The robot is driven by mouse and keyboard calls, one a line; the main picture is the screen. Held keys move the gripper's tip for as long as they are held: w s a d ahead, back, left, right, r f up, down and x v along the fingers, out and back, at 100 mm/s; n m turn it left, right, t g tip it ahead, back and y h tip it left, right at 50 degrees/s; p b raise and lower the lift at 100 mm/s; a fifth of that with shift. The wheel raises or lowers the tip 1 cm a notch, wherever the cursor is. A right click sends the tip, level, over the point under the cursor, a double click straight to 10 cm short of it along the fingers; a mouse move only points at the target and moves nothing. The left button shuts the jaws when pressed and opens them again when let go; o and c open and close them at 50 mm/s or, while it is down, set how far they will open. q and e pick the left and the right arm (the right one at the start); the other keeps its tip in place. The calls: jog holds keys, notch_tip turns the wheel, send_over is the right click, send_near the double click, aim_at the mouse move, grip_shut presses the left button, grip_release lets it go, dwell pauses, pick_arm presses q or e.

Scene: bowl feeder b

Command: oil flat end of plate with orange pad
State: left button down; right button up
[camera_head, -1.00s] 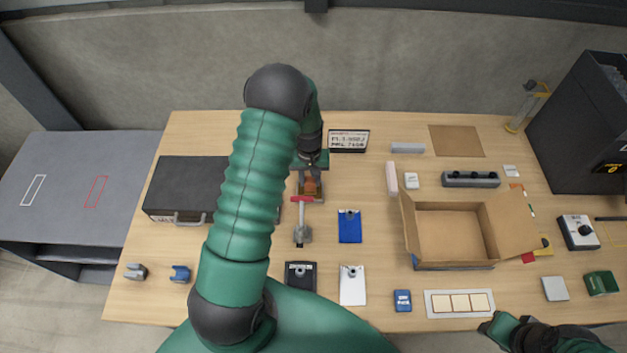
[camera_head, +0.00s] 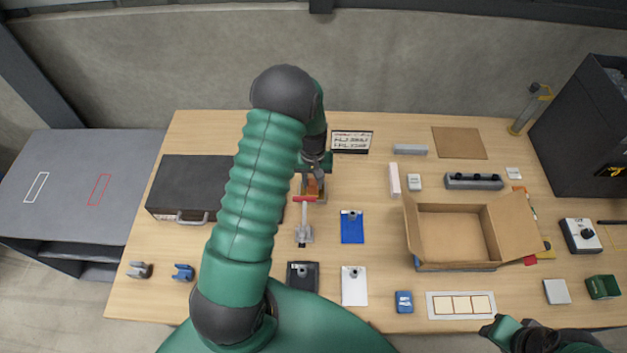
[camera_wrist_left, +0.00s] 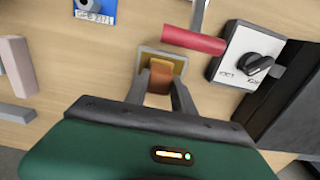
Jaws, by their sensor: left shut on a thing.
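My left gripper (camera_head: 313,178) points down at the table's middle. In the left wrist view its two fingers (camera_wrist_left: 160,88) are shut on a small orange-brown pad (camera_wrist_left: 160,79). The pad is over a small grey-rimmed, yellowish flat piece (camera_wrist_left: 173,58); I cannot tell whether they touch, or whether this is a plate or a tray. Blue (camera_head: 352,230), black (camera_head: 302,277) and white (camera_head: 354,290) plates, each with a grey fitting, lie nearer me. My right gripper (camera_head: 497,330) is at the lower right edge, its jaws unclear.
A red-handled metal tool (camera_head: 304,218) lies just in front of the left gripper. A white box with a black knob (camera_wrist_left: 247,57) is beside it, hidden by my arm in the head view. A black case (camera_head: 187,184) is left, an open carton (camera_head: 455,265) right.

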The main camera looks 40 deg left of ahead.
aim_at(312, 181)
pick_arm(q)
jog(key=r+p, duration=0.2)
jog(key=r, duration=0.1)
jog(key=r+p, duration=0.2)
jog(key=r, duration=0.1)
jog(key=shift+w+a+r+p, duration=0.1)
jog(key=shift+a+r+p, duration=0.1)
jog(key=shift+p, duration=0.1)
jog(key=shift+r, duration=0.15)
jog(key=shift+w+d, duration=0.1)
